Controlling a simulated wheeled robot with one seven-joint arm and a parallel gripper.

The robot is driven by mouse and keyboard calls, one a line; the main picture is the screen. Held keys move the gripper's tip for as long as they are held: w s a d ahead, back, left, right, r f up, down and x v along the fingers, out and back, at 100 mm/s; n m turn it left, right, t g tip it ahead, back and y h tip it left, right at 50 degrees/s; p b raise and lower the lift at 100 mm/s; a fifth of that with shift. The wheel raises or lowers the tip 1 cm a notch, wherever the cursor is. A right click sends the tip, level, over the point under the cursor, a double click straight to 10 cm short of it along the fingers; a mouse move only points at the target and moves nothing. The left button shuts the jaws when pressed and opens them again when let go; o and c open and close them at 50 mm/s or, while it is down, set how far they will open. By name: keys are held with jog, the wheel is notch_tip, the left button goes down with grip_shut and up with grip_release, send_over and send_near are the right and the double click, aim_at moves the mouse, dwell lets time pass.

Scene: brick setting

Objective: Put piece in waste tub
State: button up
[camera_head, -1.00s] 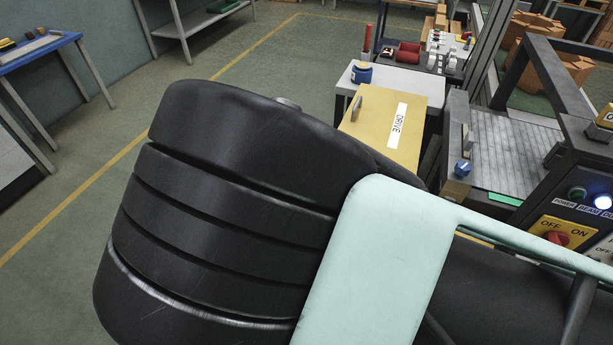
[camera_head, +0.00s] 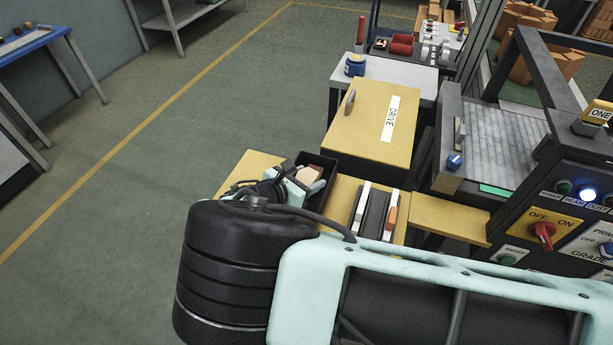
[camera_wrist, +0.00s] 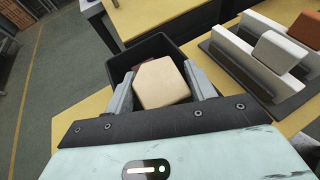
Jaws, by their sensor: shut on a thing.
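A tan, block-like piece (camera_wrist: 162,83) is held between the two fingers of my gripper (camera_wrist: 160,92) in the wrist view. A black open tub (camera_wrist: 151,49) lies just beyond and beneath the piece, with a reddish-brown thing partly showing inside it. In the head view the piece (camera_head: 309,174) and my gripper (camera_head: 304,184) appear at the black tub (camera_head: 325,165), on a yellow surface. The piece hides much of the tub's inside. I cannot tell how high the piece is above the tub floor.
Right of the tub, a dark rack with white rails (camera_wrist: 245,55) holds a white block (camera_wrist: 281,52) and an orange-brown block (camera_wrist: 306,30). A yellow DRIVE cover (camera_head: 372,120) stands behind. The control panel (camera_head: 560,235) is at the right. Open floor (camera_head: 150,190) lies left.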

jog(key=shift+f+b, duration=0.45)
jog(key=shift+f, duration=0.05)
jog(key=o, duration=0.8)
jog(key=shift+c, duration=0.2)
jog(key=shift+r, duration=0.1)
